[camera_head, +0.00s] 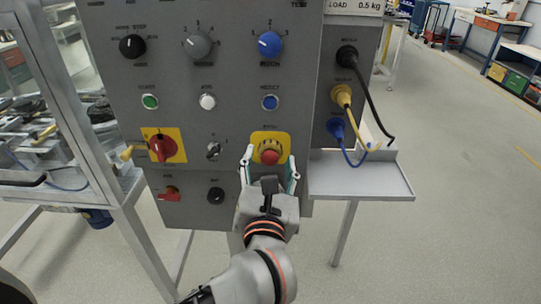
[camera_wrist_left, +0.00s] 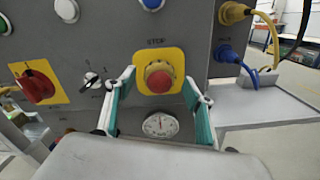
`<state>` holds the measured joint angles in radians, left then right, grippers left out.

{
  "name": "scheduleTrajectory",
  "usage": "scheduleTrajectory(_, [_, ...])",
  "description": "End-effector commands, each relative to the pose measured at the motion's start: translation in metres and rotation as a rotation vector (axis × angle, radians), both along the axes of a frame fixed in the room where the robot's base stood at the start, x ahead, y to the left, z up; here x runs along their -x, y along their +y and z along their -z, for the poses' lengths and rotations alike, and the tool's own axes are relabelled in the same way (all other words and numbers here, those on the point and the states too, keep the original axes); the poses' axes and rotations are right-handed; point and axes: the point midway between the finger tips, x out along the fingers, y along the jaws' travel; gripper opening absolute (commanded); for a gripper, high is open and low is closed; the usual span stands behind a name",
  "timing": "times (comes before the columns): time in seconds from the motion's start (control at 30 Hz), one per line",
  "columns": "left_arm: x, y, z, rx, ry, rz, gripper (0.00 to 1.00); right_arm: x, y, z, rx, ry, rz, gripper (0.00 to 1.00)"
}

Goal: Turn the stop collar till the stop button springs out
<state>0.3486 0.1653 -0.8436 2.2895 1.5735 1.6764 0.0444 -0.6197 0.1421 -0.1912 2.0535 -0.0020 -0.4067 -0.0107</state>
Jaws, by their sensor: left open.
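The stop button (camera_head: 271,157) is a red mushroom head on a yellow square plate (camera_head: 284,137) on the grey panel. The ribbed yellow stop collar (camera_head: 270,146) sits around it, behind the red head. The red button also shows in the left wrist view (camera_wrist_left: 159,83), with the collar (camera_wrist_left: 158,67) around it under the word STOP. My left gripper (camera_head: 270,164) is open in front of the plate, one finger on each side of the button. In the wrist view the fingers (camera_wrist_left: 158,88) stand apart, and no contact with the collar shows. My right gripper is not in view.
A red rotary switch (camera_head: 163,148) on a yellow plate and a small black selector (camera_head: 213,150) are left of the button. A round gauge (camera_wrist_left: 160,125) is below it. Plugs with cables (camera_head: 342,96) and a shelf (camera_head: 365,178) are at the right.

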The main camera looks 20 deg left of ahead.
Motion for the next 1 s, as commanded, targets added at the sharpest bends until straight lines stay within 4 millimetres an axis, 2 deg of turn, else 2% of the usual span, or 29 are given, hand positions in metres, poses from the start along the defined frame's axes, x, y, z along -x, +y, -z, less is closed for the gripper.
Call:
scheduleTrajectory(0.2, [-0.019,0.005,0.0,-0.002,0.0,0.0,0.53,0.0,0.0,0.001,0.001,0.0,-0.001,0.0])
scheduleTrajectory(0.5, [-0.022,0.006,0.0,-0.001,-0.001,-0.001,0.53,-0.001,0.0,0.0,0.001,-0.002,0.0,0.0])
scheduleTrajectory(0.53, [-0.022,0.006,0.0,-0.001,-0.001,-0.001,0.48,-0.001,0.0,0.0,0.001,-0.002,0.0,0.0])
scheduleTrajectory(0.67, [-0.021,0.006,0.0,-0.001,-0.001,-0.001,0.15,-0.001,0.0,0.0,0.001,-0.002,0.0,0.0])
scheduleTrajectory(1.0, [-0.021,0.006,-0.002,-0.03,0.005,-0.001,0.15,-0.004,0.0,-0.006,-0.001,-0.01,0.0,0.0])
